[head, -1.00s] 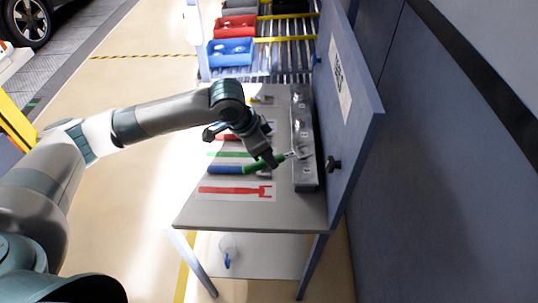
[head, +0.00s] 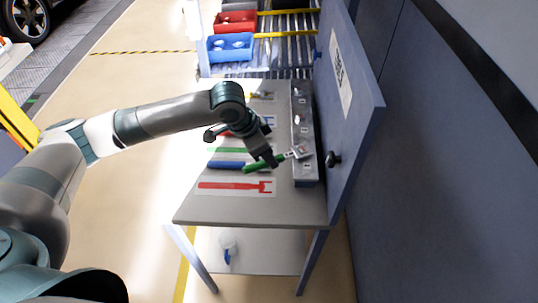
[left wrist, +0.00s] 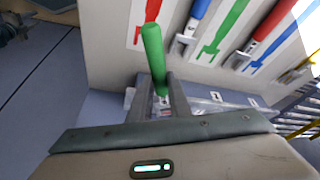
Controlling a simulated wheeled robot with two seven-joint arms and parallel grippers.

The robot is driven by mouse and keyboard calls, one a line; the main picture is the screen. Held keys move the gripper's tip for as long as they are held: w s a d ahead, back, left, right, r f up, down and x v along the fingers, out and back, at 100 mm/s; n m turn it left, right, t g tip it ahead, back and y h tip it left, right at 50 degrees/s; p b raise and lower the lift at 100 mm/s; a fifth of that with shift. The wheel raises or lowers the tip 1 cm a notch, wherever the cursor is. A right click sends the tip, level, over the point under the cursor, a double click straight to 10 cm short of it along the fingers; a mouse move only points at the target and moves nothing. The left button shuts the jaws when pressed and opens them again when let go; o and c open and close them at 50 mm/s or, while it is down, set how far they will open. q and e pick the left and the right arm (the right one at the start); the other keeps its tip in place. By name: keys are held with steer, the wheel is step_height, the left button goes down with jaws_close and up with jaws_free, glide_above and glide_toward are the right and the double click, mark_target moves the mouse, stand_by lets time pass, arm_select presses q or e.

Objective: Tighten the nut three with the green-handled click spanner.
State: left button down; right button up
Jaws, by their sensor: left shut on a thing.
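The green-handled spanner (head: 252,169) is held by my left gripper (head: 270,161) above the right part of the bench. My left gripper is shut on its green handle, which also shows between the fingers (left wrist: 150,100) in the left wrist view (left wrist: 153,50). The spanner's metal head (head: 299,153) is over the near part of the grey nut rail (head: 304,176). I cannot tell whether it sits on a nut, or on which one; small number labels show along the rail. My right gripper is not in view.
Blue (left wrist: 193,20) and red (left wrist: 262,35) spanners lie on the bench's printed outlines; the green outline (left wrist: 221,33) is bare. A blue upright panel (head: 350,150) with a black knob (head: 333,159) stands close right of the rail. Bins (head: 230,50) stand behind.

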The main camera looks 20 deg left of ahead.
arm_select(q)
steer(key=shift+w+a, duration=0.1)
steer(key=shift+w, duration=0.05)
steer(key=shift+w+a+m+p, duration=0.15)
steer(key=shift+m+p, duration=0.25)
steer(key=shift+p, duration=0.05)
steer(key=shift+w+a+m+g, duration=0.2)
steer(key=shift+w+m+g, duration=0.1)
steer(key=shift+m, duration=0.1)
